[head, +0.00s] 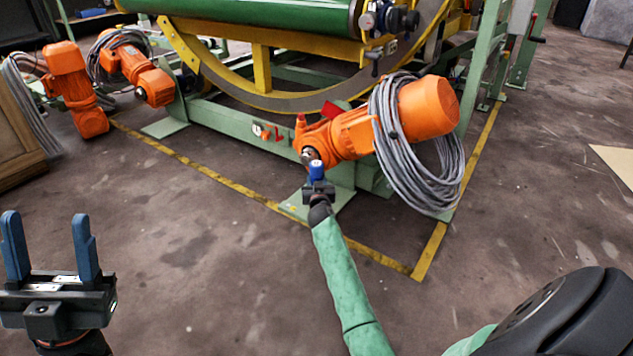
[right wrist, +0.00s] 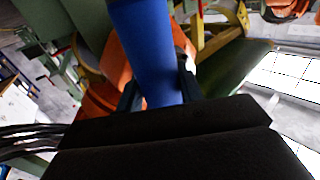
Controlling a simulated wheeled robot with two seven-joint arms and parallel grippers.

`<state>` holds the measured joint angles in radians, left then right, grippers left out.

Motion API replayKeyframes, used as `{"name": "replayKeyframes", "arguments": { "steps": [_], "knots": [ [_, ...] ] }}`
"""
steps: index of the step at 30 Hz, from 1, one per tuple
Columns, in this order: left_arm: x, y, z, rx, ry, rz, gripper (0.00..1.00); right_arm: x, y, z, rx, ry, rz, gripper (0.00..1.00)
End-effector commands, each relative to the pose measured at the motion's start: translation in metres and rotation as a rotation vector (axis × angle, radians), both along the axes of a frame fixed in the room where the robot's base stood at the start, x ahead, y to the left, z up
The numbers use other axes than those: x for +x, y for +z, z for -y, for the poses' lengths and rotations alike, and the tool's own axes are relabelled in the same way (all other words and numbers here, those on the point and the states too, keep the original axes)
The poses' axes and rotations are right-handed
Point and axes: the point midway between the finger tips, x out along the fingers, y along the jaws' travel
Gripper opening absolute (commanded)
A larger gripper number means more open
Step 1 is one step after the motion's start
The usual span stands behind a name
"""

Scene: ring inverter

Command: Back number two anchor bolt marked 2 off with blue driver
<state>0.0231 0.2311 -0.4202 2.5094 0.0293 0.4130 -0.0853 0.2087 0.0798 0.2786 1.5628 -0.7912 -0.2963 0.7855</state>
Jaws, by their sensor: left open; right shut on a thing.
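The blue driver (head: 316,169) is in my right gripper (head: 318,187), close in front of the orange motor (head: 352,135) on the green machine frame. In the right wrist view the driver is a thick blue cylinder (right wrist: 147,50) between the two dark fingers (right wrist: 157,88). Its far end is out of that view. My left gripper (head: 48,250) is open and empty, fingers up, at the lower left, far from the machine. The anchor bolt and its mark 2 cannot be made out. A green foot plate (head: 290,206) lies on the floor below my right gripper, partly covered by my arm.
Grey cable coils (head: 400,150) hang around the orange motor. More orange motors (head: 72,85) stand at the left beside a wooden cabinet (head: 20,130). A yellow floor line (head: 225,180) borders the machine. The floor in front is clear.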

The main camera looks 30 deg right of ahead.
Motion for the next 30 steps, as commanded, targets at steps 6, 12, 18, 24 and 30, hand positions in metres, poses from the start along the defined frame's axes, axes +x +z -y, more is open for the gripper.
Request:
{"name": "replayKeyframes", "arguments": {
  "steps": [6,12,18,24,30],
  "knots": [
    [-0.0002,-0.0016,0.0001,0.0,0.0,0.0,0.52,0.0004,-0.0005,0.0,-0.001,0.0,0.003,0.08],
    [-0.0003,-0.0031,0.0001,0.001,0.0,0.0,0.52,0.0005,-0.0025,0.0,-0.001,0.0,0.003,0.08],
    [-0.0003,-0.0046,0.0001,0.001,0.0,0.001,0.52,0.0005,-0.0044,0.0,-0.001,0.0,0.003,0.08],
    [-0.0003,-0.0061,0.0001,0.001,0.0,0.001,0.52,0.0005,-0.0064,0.0,-0.001,0.0,0.003,0.08],
    [-0.0003,-0.0077,0.0001,0.001,0.0,0.001,0.52,0.0005,-0.0084,0.0,-0.001,0.0,0.003,0.08]
  ]
}}
